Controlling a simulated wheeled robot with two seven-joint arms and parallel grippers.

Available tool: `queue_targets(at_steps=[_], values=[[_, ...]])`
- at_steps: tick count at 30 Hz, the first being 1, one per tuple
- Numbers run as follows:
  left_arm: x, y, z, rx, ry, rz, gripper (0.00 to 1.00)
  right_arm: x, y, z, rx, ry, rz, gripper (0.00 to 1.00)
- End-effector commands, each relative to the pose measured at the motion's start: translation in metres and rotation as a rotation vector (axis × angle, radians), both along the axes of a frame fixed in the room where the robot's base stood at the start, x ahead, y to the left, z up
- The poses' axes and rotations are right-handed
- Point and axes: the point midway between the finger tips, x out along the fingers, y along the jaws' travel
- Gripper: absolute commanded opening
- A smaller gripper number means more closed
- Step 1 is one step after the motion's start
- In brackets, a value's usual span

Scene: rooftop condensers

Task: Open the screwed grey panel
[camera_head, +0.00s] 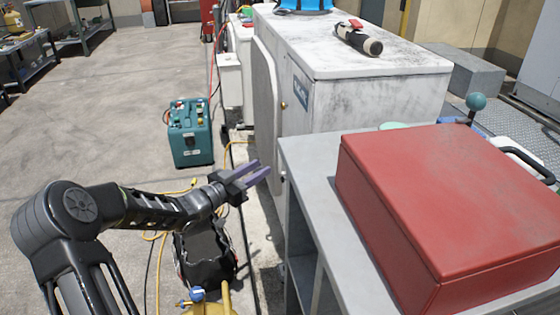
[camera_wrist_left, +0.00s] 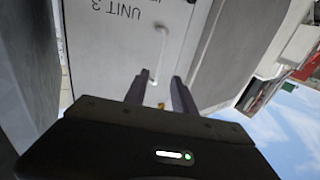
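The large weathered white-grey unit (camera_head: 350,100) stands at upper centre in the head view. A pale grey panel (camera_head: 266,100) on its left side is seen almost edge-on, with a small brass-coloured fitting (camera_head: 283,105) near it. In the left wrist view a pale grey face (camera_wrist_left: 105,50) carries upside-down "UNIT 3" lettering and a white bar-like handle (camera_wrist_left: 150,45). A small brass-coloured spot shows between my fingers. My left gripper (camera_head: 263,168) has two purple fingers apart, empty, below the panel in the head view. It also shows in the wrist view (camera_wrist_left: 158,88). Screws cannot be made out.
A grey bench (camera_head: 310,185) with a large red box (camera_head: 460,200) stands close at right. A teal case (camera_head: 189,132) sits on the floor at left. A black bag (camera_head: 205,255) and yellow hoses lie below my left arm. Open floor lies left.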

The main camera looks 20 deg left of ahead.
Motion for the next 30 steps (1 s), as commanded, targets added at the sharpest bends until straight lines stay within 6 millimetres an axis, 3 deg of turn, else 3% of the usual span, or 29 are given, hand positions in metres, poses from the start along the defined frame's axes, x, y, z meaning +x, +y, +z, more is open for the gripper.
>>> queue_targets(at_steps=[7, 19, 30], values=[[0.013, -0.005, -0.002, -0.001, -0.001, -0.002, 0.31, 0.001, -0.001, -0.004, -0.001, 0.0, -0.001, 0.53], [0.067, -0.025, -0.002, 0.0, 0.0, -0.001, 0.31, 0.004, -0.004, -0.017, -0.007, -0.007, -0.011, 0.53], [0.074, -0.026, -0.001, 0.0, 0.002, 0.001, 0.31, 0.004, -0.005, -0.017, -0.007, -0.008, -0.011, 0.53]])
